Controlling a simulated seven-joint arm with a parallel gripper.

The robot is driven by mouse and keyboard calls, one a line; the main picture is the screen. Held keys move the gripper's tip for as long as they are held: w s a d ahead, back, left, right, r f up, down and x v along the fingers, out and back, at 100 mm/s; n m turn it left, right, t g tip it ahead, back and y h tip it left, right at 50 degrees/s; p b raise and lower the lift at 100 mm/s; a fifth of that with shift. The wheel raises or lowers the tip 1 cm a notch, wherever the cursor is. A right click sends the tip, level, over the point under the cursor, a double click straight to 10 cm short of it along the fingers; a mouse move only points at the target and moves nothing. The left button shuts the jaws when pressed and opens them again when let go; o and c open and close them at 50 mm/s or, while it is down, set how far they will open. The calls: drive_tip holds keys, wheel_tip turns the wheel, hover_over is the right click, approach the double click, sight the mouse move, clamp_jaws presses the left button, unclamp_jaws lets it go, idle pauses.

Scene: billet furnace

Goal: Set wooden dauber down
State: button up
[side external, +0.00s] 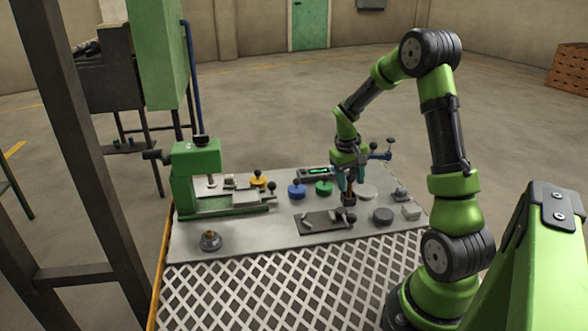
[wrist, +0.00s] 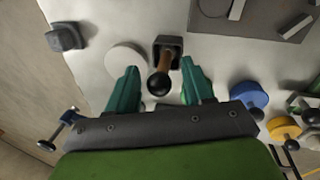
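The wooden dauber (wrist: 165,62), a brown handle with a black ball end, stands in a dark square holder (wrist: 174,40) in the wrist view. My gripper (wrist: 160,72) has its two teal fingers spread, one on each side of the handle, with a visible gap on both sides. In the side view my gripper (side external: 349,184) points down over the plate, around the upper handle, and the dark holder (side external: 348,201) is below it. The dauber's lower end is hidden in the holder.
A pale disc (wrist: 126,59) lies close to one finger. Blue (side external: 297,190), green (side external: 324,187) and yellow (side external: 258,181) knobbed lids stand nearby. A dark flat fixture (side external: 325,222) lies in front, a grey disc (side external: 382,215) to the right, and a green press (side external: 196,175) at left.

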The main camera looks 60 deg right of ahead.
wheel_tip(320, 180, up, 12)
drive_tip(key=w+a, duration=0.1)
drive_tip(key=a, duration=0.1)
drive_tip(key=a+r+n+t, duration=0.1)
drive_tip(key=a+r+t, duration=0.15)
drive_tip(key=a, duration=0.55)
drive_tip(key=a+r+n+t, duration=0.1)
drive_tip(key=a+r+t, duration=0.15)
drive_tip(key=a, duration=0.45)
drive_tip(key=s+a+t+y, duration=0.1)
drive_tip(key=s+a, duration=0.2)
drive_tip(key=a, duration=0.4)
drive_tip(key=s+a+t+y, duration=0.2)
drive_tip(key=s+a, duration=0.2)
drive_tip(key=a, duration=0.2)
drive_tip(key=shift+s+a+r+n+y, duration=0.3)
drive_tip(key=shift+a+r+n, duration=0.1)
drive_tip(key=shift+r, duration=0.05)
